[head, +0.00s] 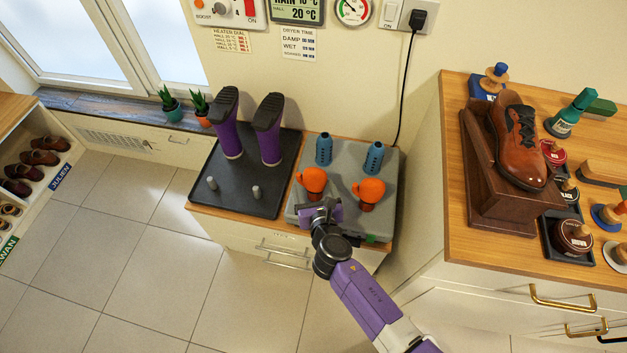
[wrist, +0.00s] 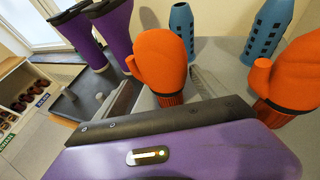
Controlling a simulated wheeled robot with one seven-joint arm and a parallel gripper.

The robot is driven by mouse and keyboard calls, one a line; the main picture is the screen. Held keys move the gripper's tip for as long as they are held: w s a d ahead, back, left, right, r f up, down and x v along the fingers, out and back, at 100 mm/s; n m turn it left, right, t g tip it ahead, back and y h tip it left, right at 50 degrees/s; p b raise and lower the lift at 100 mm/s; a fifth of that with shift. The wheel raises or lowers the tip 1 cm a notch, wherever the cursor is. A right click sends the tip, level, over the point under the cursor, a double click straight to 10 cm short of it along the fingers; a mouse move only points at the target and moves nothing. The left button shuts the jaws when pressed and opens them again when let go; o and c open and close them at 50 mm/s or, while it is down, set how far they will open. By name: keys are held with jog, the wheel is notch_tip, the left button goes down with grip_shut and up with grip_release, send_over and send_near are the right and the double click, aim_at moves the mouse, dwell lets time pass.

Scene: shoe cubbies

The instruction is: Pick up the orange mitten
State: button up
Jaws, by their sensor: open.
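Two orange mittens stand upright on a grey dryer unit (head: 339,222). The left orange mitten (head: 313,180) also shows in the wrist view (wrist: 160,62), upright and just beyond my gripper. The right orange mitten (head: 370,190) shows at the right edge of the wrist view (wrist: 290,80). My gripper (head: 319,212) is open and empty in front of the left mitten, close to it; I cannot tell whether it touches. Its fingers are only partly visible in the wrist view (wrist: 165,105).
Two blue perforated dryer posts (head: 324,149) (head: 374,157) stand behind the mittens. Purple boots (head: 229,135) stand on a black tray (head: 240,196) at left. A wooden counter (head: 455,130) with a brown shoe (head: 515,140) is at right. The floor in front is clear.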

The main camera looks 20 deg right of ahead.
jog(key=shift+b+x, duration=0.3)
jog(key=shift+x, duration=1.05)
jog(key=c, duration=1.4)
jog(key=shift+o, duration=0.2)
jog(key=shift+r, duration=0.15)
